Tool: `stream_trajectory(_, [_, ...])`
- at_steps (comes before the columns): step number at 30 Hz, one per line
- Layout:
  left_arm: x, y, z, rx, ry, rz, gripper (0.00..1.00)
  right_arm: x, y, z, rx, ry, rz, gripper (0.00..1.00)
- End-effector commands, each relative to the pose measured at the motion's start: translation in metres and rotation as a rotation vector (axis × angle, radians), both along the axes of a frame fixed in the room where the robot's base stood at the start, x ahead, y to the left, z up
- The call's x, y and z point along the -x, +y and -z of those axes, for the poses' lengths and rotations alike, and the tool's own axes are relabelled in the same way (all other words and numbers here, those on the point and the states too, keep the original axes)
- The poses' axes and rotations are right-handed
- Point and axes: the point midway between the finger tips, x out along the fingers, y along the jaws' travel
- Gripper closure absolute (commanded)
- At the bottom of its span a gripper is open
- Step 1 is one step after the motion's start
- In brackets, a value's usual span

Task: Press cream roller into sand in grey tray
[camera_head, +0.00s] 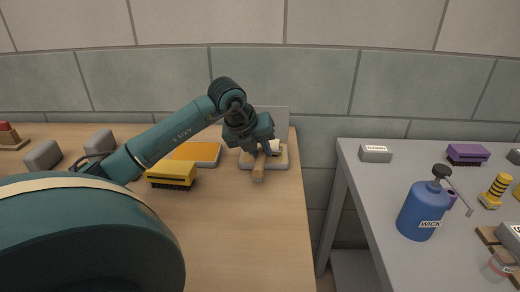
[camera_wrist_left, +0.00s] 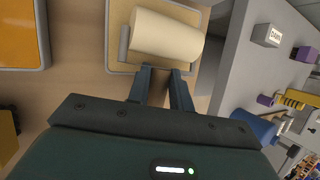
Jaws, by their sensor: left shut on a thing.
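My left gripper (camera_head: 262,146) reaches down at the right end of the wooden table, over the grey tray (camera_head: 243,165). It is shut on the cream roller, whose wooden handle (camera_head: 258,173) sticks out toward the table's front. In the left wrist view the roller's cream cylinder (camera_wrist_left: 166,37) lies just ahead of the fingertips (camera_wrist_left: 160,70), in a grey frame. There it is over the tan sand surface of the tray (camera_wrist_left: 119,62). I cannot tell whether the cylinder touches the sand. My right gripper is not in view.
An orange-topped tray (camera_head: 197,153) and a yellow brush (camera_head: 171,174) lie left of the grey tray. A pale panel (camera_head: 270,117) stands behind it. Right of a gap, a grey table holds a blue bottle (camera_head: 421,212). The wooden table's front right is clear.

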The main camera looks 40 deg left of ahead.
Motion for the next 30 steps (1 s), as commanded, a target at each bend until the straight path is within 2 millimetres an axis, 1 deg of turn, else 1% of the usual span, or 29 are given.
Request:
stream_trajectory(11, [0.000,0.000,-0.001,0.000,0.004,0.000,0.97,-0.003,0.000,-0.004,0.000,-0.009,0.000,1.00])
stream_trajectory(30, [0.000,0.000,-0.052,-0.001,0.001,0.000,0.97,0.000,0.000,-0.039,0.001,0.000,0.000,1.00])
